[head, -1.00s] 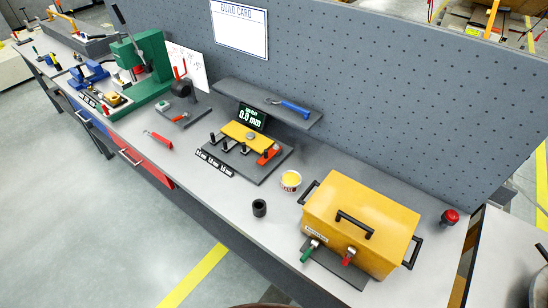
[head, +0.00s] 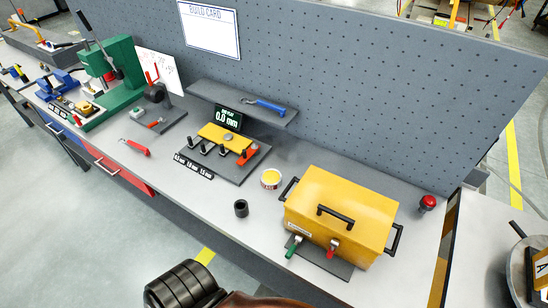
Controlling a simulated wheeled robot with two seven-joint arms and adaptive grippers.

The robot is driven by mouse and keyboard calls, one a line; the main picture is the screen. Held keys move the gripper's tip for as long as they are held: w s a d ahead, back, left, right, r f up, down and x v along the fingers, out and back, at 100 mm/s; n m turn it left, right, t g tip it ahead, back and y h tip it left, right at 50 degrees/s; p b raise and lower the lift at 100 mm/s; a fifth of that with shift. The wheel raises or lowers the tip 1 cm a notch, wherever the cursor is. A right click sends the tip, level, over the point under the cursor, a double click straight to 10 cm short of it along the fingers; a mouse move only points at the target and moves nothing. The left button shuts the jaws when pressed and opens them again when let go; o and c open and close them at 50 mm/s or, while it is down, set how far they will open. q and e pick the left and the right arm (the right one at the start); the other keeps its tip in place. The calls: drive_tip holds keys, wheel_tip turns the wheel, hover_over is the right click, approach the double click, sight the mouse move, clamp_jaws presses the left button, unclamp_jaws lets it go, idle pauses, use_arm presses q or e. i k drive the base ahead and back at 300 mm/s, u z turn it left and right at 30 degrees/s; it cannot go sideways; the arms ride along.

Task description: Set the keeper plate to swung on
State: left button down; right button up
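I see no part clearly marked as the keeper plate. A yellow plate (head: 217,133) with a round knob lies on a dark fixture base (head: 238,171) in mid bench. An orange-red piece (head: 248,155) sits at the plate's right end. It looks like a swinging part, but I cannot tell its position. Several black posts stand along the plate's front, behind labels in mm. A small display (head: 228,117) behind it reads 0.0 mm.
A yellow box (head: 365,215) with black handles and green and red levers stands to the right. A tin (head: 271,179), a black cylinder (head: 241,208) and a red-handled tool (head: 135,147) lie nearby. A green press (head: 122,62) stands at left. A shelf (head: 215,94) overhangs behind the fixture.

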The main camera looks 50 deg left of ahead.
sight(245, 155)
drive_tip(key=k, duration=0.7)
drive_tip(key=u, duration=0.7)
drive_tip(key=i, duration=0.5)
